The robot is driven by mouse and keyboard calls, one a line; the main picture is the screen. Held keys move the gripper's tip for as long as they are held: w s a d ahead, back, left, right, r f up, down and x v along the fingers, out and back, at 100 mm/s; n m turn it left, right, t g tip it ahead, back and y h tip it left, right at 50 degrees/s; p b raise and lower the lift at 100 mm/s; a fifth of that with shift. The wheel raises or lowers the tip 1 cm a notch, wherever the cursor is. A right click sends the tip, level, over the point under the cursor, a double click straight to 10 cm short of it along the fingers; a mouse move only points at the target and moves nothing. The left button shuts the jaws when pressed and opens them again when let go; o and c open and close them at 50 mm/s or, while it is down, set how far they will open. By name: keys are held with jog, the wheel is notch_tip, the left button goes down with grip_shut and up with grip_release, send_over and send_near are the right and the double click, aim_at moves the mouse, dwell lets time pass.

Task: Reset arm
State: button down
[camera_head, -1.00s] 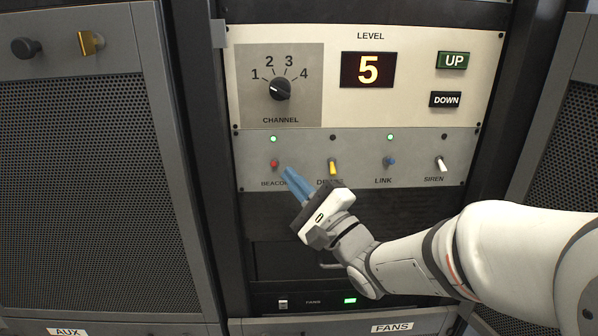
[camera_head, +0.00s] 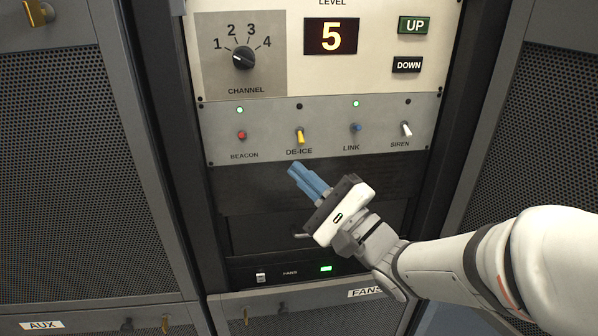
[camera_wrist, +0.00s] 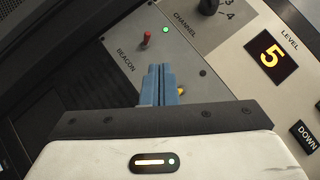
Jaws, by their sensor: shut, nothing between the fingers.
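My gripper (camera_head: 296,172) has blue fingers shut together with nothing between them. In the head view it is in front of the dark panel just below the switch row, under the DE-ICE label, apart from the switches. In the wrist view the shut fingers (camera_wrist: 159,72) point toward the grey switch panel, with the red BEACON switch (camera_wrist: 145,41) beyond them. They partly cover a yellow switch there. My white arm comes in from the right of the head view.
The switch panel (camera_head: 225,151) holds BEACON, DE-ICE (camera_head: 300,136), LINK (camera_head: 355,128) and SIREN (camera_head: 405,129); the lamps above BEACON and LINK are green. Above are the channel knob (camera_head: 243,58), pointing near 1, a display (camera_head: 331,36) reading 5, and UP and DOWN buttons. Mesh racks flank both sides.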

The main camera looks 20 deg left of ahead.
jog(key=w+d+f+n+t+h+p, duration=0.15)
jog(key=w+d+f+h, duration=0.25)
jog(key=d+h, duration=0.45)
jog(key=w+d+f+n+t+h+p, duration=0.1)
jog(key=w+d+f+t+h+p, duration=0.2)
jog(key=d+h, duration=0.6)
jog(key=s+d+f+n+g+h, duration=0.1)
jog(key=s+d+n+g, duration=0.3)
jog(key=s, duration=0.4)
jog(key=s+d+f+n+g+h+p, duration=0.1)
jog(key=s+d+f+n+g+h, duration=0.1)
jog(key=s+d+g, duration=0.5)
jog(key=shift+s+d+f+n, duration=0.2)
jog(key=shift+s+f+n, duration=0.5)
jog(key=shift+n, duration=0.25)
